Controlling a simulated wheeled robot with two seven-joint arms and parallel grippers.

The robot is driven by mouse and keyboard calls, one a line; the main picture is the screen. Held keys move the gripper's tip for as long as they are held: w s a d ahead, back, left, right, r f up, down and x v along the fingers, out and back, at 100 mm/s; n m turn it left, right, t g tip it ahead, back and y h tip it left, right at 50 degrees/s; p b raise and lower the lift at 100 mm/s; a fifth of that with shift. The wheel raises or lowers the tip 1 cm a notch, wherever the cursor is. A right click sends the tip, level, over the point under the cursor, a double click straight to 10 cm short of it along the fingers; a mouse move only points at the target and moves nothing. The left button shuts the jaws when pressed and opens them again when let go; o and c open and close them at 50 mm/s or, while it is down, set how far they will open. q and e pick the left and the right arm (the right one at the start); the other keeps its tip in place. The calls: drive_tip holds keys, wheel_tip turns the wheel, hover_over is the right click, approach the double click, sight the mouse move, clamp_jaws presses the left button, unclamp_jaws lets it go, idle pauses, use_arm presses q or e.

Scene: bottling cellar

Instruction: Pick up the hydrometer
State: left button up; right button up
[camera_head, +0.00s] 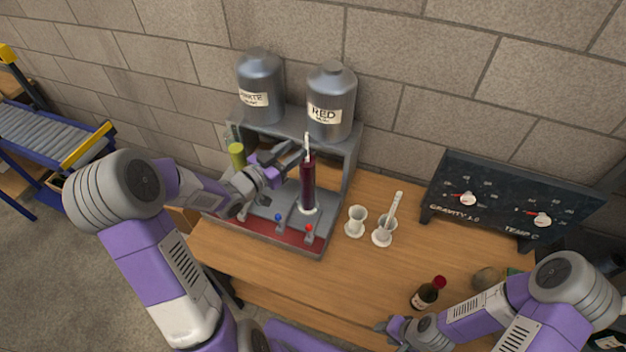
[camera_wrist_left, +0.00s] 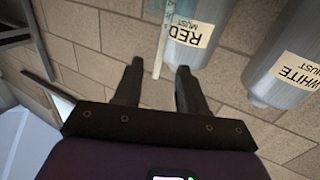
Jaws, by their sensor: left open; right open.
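The hydrometer (camera_head: 307,146) is a thin pale stem standing upright out of a tall cylinder of dark red liquid (camera_head: 308,185) under the red tank. I cannot tell whether a finger touches the stem. My right gripper (camera_head: 388,327) is low at the bench's front edge, partly seen, with nothing visible in it.
Two grey tanks, white (camera_head: 261,88) and red (camera_head: 331,102), stand on the rack above. A dark bottle (camera_head: 427,294) and a gauge panel (camera_head: 505,203) are further right.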

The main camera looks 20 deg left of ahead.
sight(306, 141)
use_arm(q)
drive_tip(key=x, duration=0.7)
drive_tip(key=shift+r+p, duration=0.3)
drive_tip(key=shift+r, duration=0.05)
drive_tip(key=shift+d, duration=0.1)
drive_tip(key=shift+c, duration=0.5)
drive_tip(key=shift+w, duration=0.1)
clamp_jaws()
